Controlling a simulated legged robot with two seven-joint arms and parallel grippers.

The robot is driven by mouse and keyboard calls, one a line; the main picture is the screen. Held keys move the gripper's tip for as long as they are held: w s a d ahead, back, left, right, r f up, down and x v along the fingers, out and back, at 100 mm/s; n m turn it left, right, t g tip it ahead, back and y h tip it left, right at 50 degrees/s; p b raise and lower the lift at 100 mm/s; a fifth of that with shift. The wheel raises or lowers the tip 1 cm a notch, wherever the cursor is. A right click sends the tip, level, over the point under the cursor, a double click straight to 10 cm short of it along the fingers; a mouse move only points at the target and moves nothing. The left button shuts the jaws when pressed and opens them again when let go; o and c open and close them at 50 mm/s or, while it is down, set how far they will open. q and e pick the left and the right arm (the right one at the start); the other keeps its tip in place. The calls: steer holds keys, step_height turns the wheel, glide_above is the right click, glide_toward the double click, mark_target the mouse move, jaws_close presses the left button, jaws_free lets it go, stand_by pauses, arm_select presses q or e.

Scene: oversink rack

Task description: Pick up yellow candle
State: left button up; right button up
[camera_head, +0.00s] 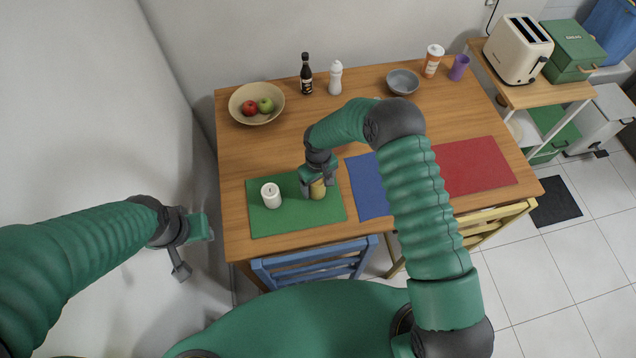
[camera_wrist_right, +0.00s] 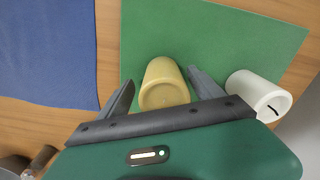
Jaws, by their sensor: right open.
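The yellow candle (camera_head: 317,190) stands on the green placemat (camera_head: 285,224) on the wooden table. My right gripper (camera_head: 317,182) is over it, with one finger on each side. In the right wrist view the yellow candle (camera_wrist_right: 163,84) sits between the two open fingers (camera_wrist_right: 160,88), with a gap visible on each side. A white candle (camera_head: 271,195) stands to its left on the same mat; it shows at the right in the wrist view (camera_wrist_right: 258,94). My left gripper (camera_head: 190,247) is open and empty, off the left side of the table.
Blue (camera_head: 366,188) and red (camera_head: 474,167) placemats lie to the right. A fruit bowl (camera_head: 257,103), dark bottle (camera_head: 306,75), white shaker (camera_head: 335,78) and grey bowl (camera_head: 403,81) stand at the back. A blue chair (camera_head: 315,261) is at the front edge.

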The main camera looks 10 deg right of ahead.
steer(key=shift+a+f, duration=0.1)
steer(key=shift+f, duration=0.7)
steer(key=shift+a, duration=0.35)
steer(key=c, duration=0.5)
steer(key=shift+d, duration=0.3)
steer(key=c, duration=1)
steer(key=shift+a, duration=0.1)
jaws_close()
